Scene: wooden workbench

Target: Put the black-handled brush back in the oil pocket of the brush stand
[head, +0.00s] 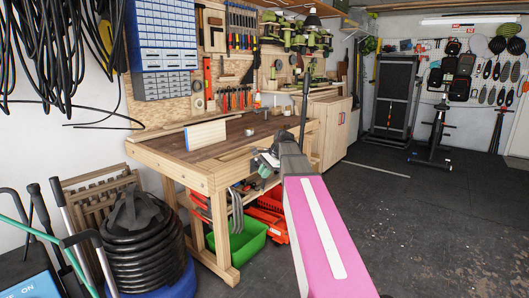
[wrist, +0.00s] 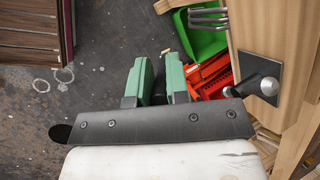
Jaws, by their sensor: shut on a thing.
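My gripper (wrist: 162,88) has green fingers and is shut on a narrow dark thing between them in the wrist view. It fits the black-handled brush, seen nearly end-on, with a small pale tip (wrist: 168,52) showing beyond the fingers. Most of it is hidden by the fingers and the dark palm bar. In the head view my gripper (head: 266,160) is in front of the workbench's right end, clear of the bench top. I cannot make out the brush there. I cannot clearly pick out the brush stand or its oil pocket in either view.
The wooden workbench (head: 166,164) carries an upright pale wooden board (head: 205,135) and a small white item (head: 249,133). A green bin (head: 240,240) and red crates (head: 268,212) sit below. A metal fitting (wrist: 268,86) juts from the bench in the wrist view.

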